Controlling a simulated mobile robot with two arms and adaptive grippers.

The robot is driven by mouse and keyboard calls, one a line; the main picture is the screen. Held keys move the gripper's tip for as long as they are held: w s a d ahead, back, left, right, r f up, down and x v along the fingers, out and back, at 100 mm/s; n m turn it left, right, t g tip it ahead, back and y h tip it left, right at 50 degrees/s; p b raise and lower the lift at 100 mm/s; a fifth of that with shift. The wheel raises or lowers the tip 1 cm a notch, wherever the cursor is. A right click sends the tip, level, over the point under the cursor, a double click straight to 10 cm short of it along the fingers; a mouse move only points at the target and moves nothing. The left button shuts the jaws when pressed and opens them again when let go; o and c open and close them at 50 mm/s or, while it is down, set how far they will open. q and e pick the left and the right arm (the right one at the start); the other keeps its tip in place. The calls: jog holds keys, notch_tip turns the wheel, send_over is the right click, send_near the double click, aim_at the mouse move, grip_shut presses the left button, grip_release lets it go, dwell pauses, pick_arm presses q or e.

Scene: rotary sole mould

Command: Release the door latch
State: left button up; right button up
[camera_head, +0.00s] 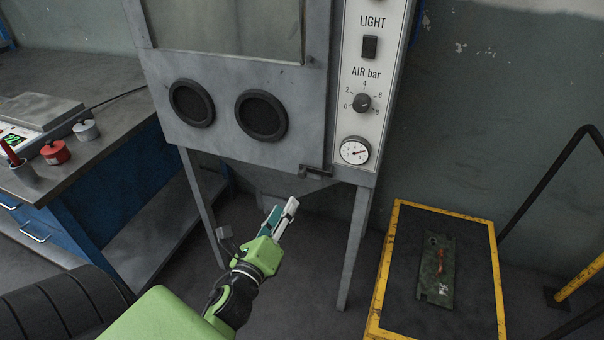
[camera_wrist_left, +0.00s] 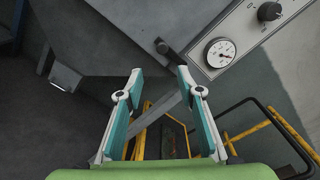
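The door latch (camera_head: 316,171) is a small dark grey handle at the lower right corner of the grey cabinet front (camera_head: 300,110), just below the control panel's left side. In the left wrist view the latch (camera_wrist_left: 166,48) shows beyond the fingertips, roughly between them. My left gripper (camera_head: 284,211) is below and a little left of the latch in the head view, apart from it. In the left wrist view its two fingers (camera_wrist_left: 160,75) are spread with nothing between them. My right gripper is not in view.
The control panel has a light switch (camera_head: 370,47), an air knob (camera_head: 362,102) and a gauge (camera_head: 355,150). Two round glove ports (camera_head: 262,115) are left of the latch. A yellow-edged platform (camera_head: 390,262) with a dark mould plate (camera_head: 437,268) stands right. A workbench (camera_head: 95,75) is left.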

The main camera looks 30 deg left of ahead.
aim_at(300, 175)
pick_arm(q)
jog(key=x, duration=0.4)
jog(key=p+x, duration=0.1)
jog(key=x, duration=0.4)
jog(key=r+p+x, duration=0.1)
jog(key=x, duration=0.3)
jog(key=shift+w+a, duration=0.3)
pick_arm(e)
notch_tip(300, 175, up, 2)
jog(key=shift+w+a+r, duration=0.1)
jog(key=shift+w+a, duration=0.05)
pick_arm(q)
jog(key=shift+c, duration=0.3)
